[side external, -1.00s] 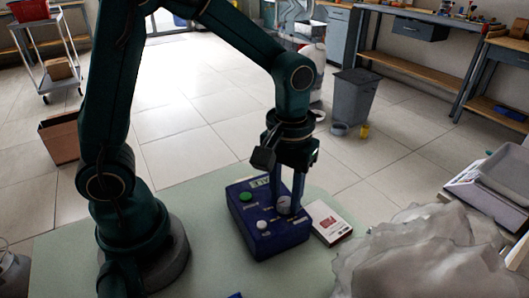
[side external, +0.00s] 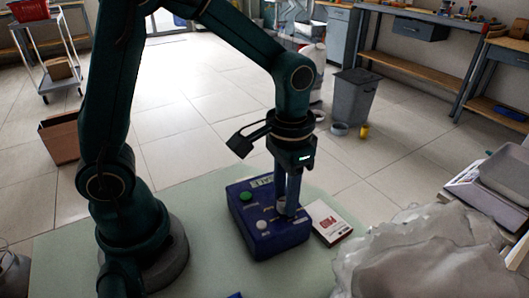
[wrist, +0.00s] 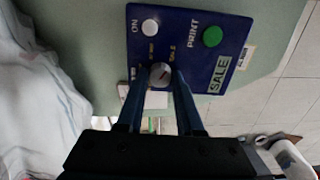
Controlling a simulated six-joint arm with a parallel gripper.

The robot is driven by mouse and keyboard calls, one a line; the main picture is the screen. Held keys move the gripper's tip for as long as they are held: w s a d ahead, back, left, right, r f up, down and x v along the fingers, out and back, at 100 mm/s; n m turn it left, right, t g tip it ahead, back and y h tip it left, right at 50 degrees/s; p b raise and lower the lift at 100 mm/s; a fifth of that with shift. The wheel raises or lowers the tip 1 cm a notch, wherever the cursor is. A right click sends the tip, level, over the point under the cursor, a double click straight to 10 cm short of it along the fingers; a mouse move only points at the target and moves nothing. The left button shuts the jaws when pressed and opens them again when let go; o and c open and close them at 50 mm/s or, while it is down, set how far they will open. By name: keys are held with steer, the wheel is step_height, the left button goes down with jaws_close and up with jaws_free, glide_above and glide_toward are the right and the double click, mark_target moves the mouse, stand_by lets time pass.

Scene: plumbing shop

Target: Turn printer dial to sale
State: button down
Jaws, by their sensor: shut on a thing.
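The blue printer (side external: 250,238) lies on the pale green table top. Its round grey dial (wrist: 160,75) shows in the wrist view between my fingertips. Small labels surround the dial, one reading SALE (wrist: 172,53). My gripper (wrist: 161,78) is shut on the dial, one finger on each side. It also shows in the side view (side external: 286,212), pointing down, with the fingers partly hiding the dial.
A green PRINT button (wrist: 212,37) and a white ON knob (wrist: 150,27) share the printer's face. A white box with red print (side external: 328,222) lies right of the printer. Crumpled translucent sheeting (side external: 415,255) covers the right front.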

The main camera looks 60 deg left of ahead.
mark_target(276, 207)
stand_by(0.3)
steer(key=c, duration=0.5)
jaws_free()
steer(key=shift+c, duration=0.2)
steer(key=shift+r, duration=0.1)
steer(key=shift+r, duration=2.5)
steer(key=s+a+r+n+t, duration=0.1)
steer(key=s+a+r+t, duration=0.2)
steer(key=s+t, duration=0.2)
steer(key=shift+s+a+r+t, duration=0.3)
steer(key=shift+s+r, duration=0.1)
steer(key=shift+s, duration=1.3)
